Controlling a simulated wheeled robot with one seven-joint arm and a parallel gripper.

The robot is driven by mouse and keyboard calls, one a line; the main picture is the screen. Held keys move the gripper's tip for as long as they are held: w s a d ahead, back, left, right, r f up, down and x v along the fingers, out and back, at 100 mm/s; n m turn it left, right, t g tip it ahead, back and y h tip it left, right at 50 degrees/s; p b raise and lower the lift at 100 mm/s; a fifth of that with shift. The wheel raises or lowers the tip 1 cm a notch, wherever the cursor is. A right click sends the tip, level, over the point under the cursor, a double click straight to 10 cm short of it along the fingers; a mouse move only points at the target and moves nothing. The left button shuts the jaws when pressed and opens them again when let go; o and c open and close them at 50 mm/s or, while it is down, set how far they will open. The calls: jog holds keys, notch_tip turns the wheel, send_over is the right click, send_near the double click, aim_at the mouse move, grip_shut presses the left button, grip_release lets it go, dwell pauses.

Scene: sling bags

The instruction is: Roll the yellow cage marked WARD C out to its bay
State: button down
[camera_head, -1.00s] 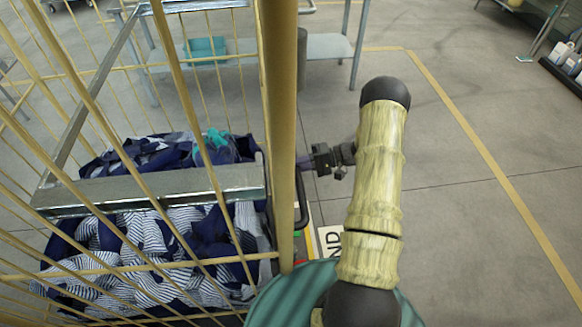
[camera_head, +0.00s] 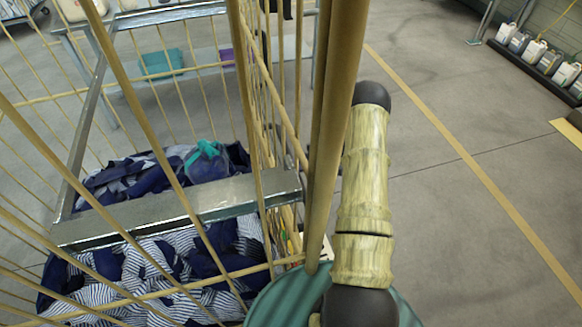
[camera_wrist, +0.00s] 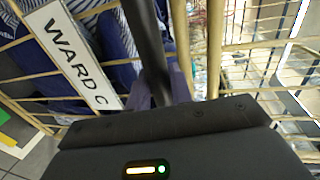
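The yellow wire cage (camera_head: 328,150) fills the left of the head view, close to me. It holds navy and striped cloth (camera_head: 150,255) and a teal bundle (camera_head: 207,160). The wrist view shows its white WARD C sign (camera_wrist: 78,55) beside a dark upright handle (camera_wrist: 150,40). My gripper (camera_wrist: 158,88) has its purple fingers on both sides of this handle and appears shut on it. In the head view the gripper is hidden behind the cage's corner post. I cannot make out a marked bay for certain.
A yellow floor line (camera_head: 460,150) runs along open grey floor on the right. A rack of jugs (camera_head: 535,60) stands at the far right, near a yellow floor patch (camera_head: 567,130). A table with a teal bin (camera_head: 162,63) stands behind the cage.

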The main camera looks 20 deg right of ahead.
jog(key=c, duration=1.3)
grip_release()
jog(key=shift+w+f, duration=0.1)
jog(key=shift+d, duration=0.2)
jog(key=b+v, duration=0.3)
jog(key=v, duration=1.4)
jog(key=shift+w, duration=0.1)
